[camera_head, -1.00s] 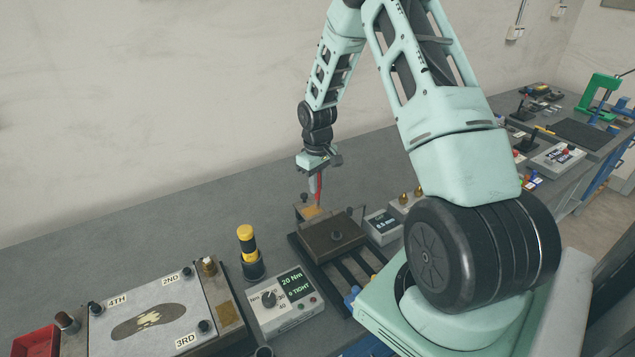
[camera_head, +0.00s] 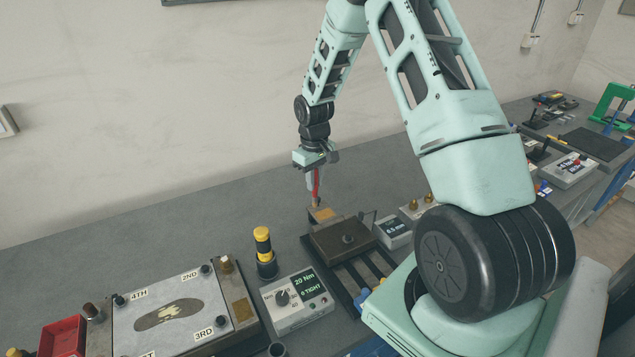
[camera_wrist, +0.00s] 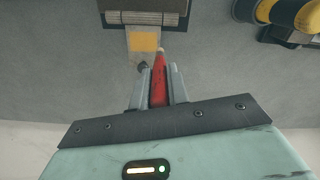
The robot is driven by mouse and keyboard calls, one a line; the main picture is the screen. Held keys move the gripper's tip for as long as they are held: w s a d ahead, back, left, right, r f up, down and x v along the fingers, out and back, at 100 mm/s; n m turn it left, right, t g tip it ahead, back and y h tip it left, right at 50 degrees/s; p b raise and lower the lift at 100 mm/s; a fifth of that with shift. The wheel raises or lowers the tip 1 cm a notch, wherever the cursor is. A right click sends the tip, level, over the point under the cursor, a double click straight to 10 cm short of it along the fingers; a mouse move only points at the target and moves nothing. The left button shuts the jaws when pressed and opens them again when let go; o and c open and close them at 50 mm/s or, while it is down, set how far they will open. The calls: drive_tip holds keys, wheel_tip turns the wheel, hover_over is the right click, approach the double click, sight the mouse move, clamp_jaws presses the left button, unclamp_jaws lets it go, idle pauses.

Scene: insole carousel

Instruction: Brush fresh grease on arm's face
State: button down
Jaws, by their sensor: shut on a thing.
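My gripper (camera_head: 314,182) is shut on a red-handled brush (camera_head: 317,188), which points down. In the wrist view the brush (camera_wrist: 160,85) lies between the two fingers of my gripper (camera_wrist: 159,78), with its pale tip beyond them. The arm's face appears to be the plate with an orange-yellow patch (camera_head: 322,214) at the back of a dark brown block. In the wrist view the patch (camera_wrist: 144,41) is just left of and beyond the brush tip. The tip is close to the patch; I cannot tell whether they touch.
The dark block (camera_head: 343,238) sits on black rails. Nearby are a yellow-black tool (camera_head: 263,250) standing upright, a torque box (camera_head: 297,300) and a small grey display box (camera_head: 394,232). A plate with numbered labels (camera_head: 128,325) and a red bin (camera_head: 62,338) are at left. The back of the bench is clear.

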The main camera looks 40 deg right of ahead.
drive_tip(key=shift+r+p, duration=1)
drive_tip(key=shift+r, duration=0.75)
